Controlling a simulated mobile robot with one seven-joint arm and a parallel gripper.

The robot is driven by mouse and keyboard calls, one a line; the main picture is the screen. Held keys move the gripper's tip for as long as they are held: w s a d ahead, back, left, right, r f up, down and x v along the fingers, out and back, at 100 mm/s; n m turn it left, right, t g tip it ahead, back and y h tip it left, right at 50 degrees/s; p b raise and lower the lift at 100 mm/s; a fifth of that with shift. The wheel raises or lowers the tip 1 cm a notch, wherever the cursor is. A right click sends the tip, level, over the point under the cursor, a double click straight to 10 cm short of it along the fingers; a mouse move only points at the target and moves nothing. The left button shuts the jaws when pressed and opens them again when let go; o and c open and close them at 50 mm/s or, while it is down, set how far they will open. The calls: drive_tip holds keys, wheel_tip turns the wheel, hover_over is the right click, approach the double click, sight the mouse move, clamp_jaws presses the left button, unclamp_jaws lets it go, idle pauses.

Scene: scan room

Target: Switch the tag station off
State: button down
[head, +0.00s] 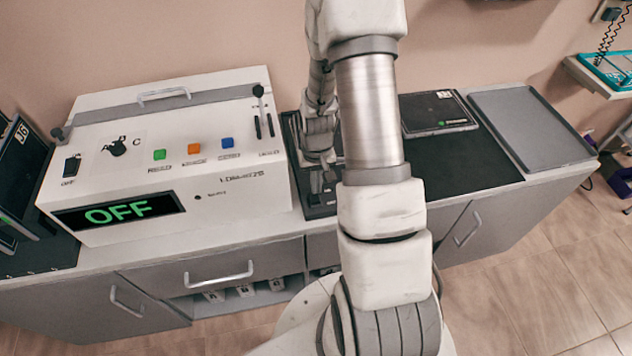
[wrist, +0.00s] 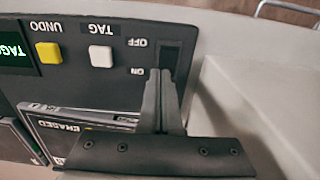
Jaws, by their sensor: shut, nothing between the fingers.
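The tag station shows in the wrist view as a dark panel (wrist: 110,74), its lettering upside down. It has a white TAG button (wrist: 101,56), a yellow UNDO button (wrist: 48,52) and part of a lit green display (wrist: 12,50). Its dark ON/OFF switch (wrist: 172,58) is near the panel's right end. My gripper (wrist: 165,88) is shut and empty, its fingertips right beside the switch at the ON side. I cannot tell whether they touch, nor the rocker's position. In the head view my arm hides much of the dark station (head: 314,206).
A white machine (head: 215,190) with an OFF display stands close on the left. A dark tablet-like device (head: 437,112) and a grey tray (head: 530,125) lie on the counter at right.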

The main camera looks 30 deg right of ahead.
drive_tip(key=shift+s+a+r, duration=0.15)
drive_tip(key=shift+s+r, duration=0.1)
drive_tip(key=shift+s, duration=0.15)
wheel_tip(320, 180, up, 14)
drive_tip(key=w+p, duration=0.2)
drive_tip(key=p, duration=0.1)
drive_tip(key=shift+w+d, duration=0.3)
drive_tip(key=shift+d, duration=0.1)
drive_tip(key=shift+f, duration=0.1)
